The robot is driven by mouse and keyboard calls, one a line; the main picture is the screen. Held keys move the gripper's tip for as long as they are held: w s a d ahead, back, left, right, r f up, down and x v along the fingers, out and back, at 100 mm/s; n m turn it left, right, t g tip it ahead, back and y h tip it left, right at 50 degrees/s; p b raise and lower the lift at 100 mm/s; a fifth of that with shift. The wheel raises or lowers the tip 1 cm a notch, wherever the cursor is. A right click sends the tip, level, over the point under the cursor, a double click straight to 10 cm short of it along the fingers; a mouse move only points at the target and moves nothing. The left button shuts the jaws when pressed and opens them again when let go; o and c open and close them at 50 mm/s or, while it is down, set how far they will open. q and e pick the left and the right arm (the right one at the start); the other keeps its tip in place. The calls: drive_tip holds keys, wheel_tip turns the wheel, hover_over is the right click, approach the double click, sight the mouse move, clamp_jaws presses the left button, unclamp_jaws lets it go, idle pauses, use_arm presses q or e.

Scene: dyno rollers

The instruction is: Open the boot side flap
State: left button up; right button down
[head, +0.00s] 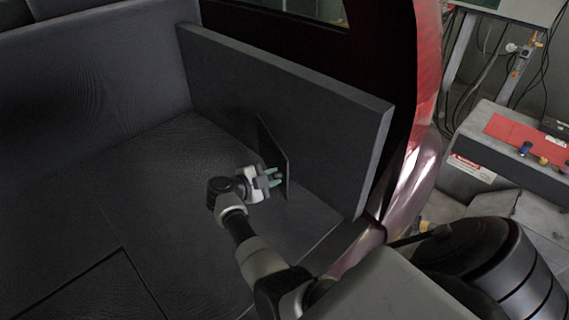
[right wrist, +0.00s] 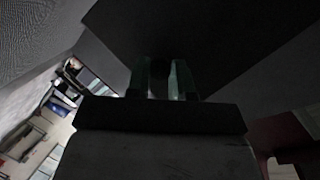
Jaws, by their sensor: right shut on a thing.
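The boot side flap (head: 272,150) is a thin dark panel on the grey side wall of the car boot. In the head view it stands out at an angle from the wall, partly open. My right gripper (head: 276,178) is at its lower edge, with its greenish fingertips on the panel. In the right wrist view the fingers (right wrist: 164,78) are close together against the dark flap (right wrist: 175,35), shut on it. The exact contact is dark and hard to see. My left gripper is not in view.
The side wall panel (head: 330,105) rises to the right of the boot floor (head: 150,190). The red car body edge (head: 428,70) stands further right. A grey machine with a red panel (head: 525,138) is outside the car. The boot floor is clear.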

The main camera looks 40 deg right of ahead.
drive_tip(key=shift+w+a+m+g+b, duration=0.55)
drive_tip(key=shift+a+b, duration=0.2)
drive_tip(key=shift+b, duration=0.15)
drive_tip(key=shift+w+a+m+g+b, duration=0.45)
drive_tip(key=shift+a+g+b, duration=0.2)
drive_tip(key=shift+a+b, duration=0.15)
drive_tip(key=shift+r, duration=0.1)
drive_tip(key=c, duration=1)
unclamp_jaws()
